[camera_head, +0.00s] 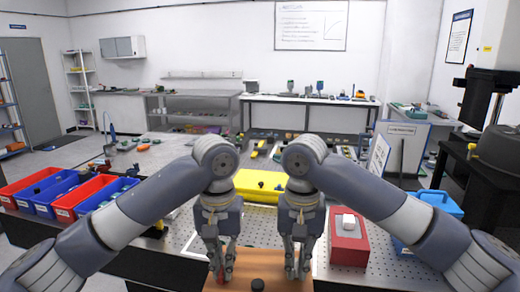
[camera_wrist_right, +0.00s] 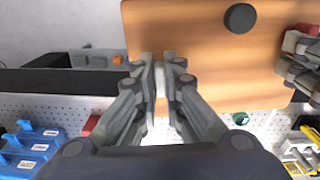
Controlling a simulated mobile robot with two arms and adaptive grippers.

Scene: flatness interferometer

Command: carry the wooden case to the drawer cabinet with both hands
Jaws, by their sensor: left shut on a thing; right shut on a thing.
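The wooden case (camera_head: 237,267) is at the bottom middle of the head view, its near part cut off by the frame edge. It has a dark round knob on top. In the right wrist view the wooden case (camera_wrist_right: 225,65) fills the upper right. My left gripper (camera_head: 221,268) is shut on the case's left side. My right gripper (camera_head: 298,266) is shut on its right side, and its fingers (camera_wrist_right: 162,92) meet the case edge in the wrist view. I cannot tell whether the case touches the bench. I cannot pick out the drawer cabinet for certain.
A perforated bench top (camera_head: 325,215) lies beyond the case. A red box (camera_head: 349,249) with a white block stands to the right, and a yellow case (camera_head: 258,184) lies behind my arms. Red and blue bins (camera_head: 60,194) line the left. A long white table (camera_head: 310,100) stands at the back.

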